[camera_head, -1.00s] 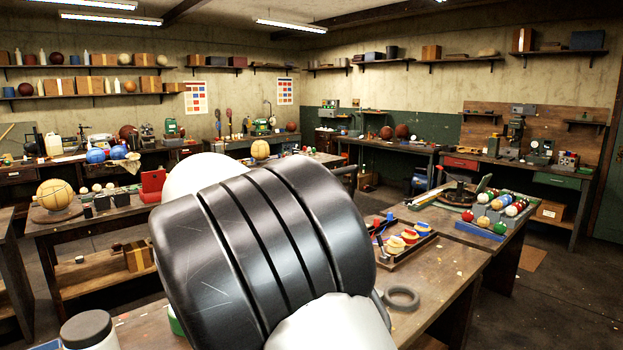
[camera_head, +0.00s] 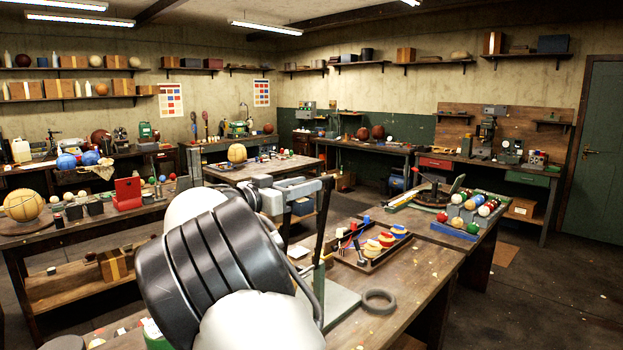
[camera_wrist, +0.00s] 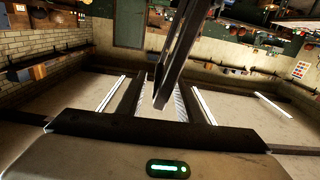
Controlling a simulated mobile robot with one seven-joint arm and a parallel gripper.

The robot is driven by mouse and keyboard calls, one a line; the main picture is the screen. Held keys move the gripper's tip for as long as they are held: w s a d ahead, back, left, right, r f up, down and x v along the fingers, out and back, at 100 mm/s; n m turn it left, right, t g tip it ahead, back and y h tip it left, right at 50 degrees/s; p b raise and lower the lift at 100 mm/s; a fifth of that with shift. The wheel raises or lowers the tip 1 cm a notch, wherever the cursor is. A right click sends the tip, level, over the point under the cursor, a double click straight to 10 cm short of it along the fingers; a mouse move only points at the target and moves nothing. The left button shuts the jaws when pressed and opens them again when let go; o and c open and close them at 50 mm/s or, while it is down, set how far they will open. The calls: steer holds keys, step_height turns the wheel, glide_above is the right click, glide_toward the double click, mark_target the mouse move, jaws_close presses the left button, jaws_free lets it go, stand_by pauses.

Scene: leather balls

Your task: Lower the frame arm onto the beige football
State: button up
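A device on the near bench has a tall dark upright (camera_head: 325,222) on a grey base plate (camera_head: 345,302). Grey bars (camera_head: 298,188) run sideways at its top, beside my wrist; I cannot tell which are frame arm and which are my gripper. In the wrist view, a long dark bar (camera_wrist: 180,50) reaches in from the top to between my gripper's ridged pads (camera_wrist: 165,102). I cannot tell if the pads press on it. A tan-yellow ball (camera_head: 24,205) is at far left, and another (camera_head: 237,153) is on a middle table. No ball shows under the device; my arm blocks much there.
A tray (camera_head: 372,262) with colored pieces and a dark ring (camera_head: 379,301) lie on the near bench (camera_head: 430,270). A rack of colored balls (camera_head: 478,210) stands further right. Bare benchtop lies between the ring and the bench's right edge.

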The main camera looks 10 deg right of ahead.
steer(key=shift+x, duration=1.55)
jaws_close()
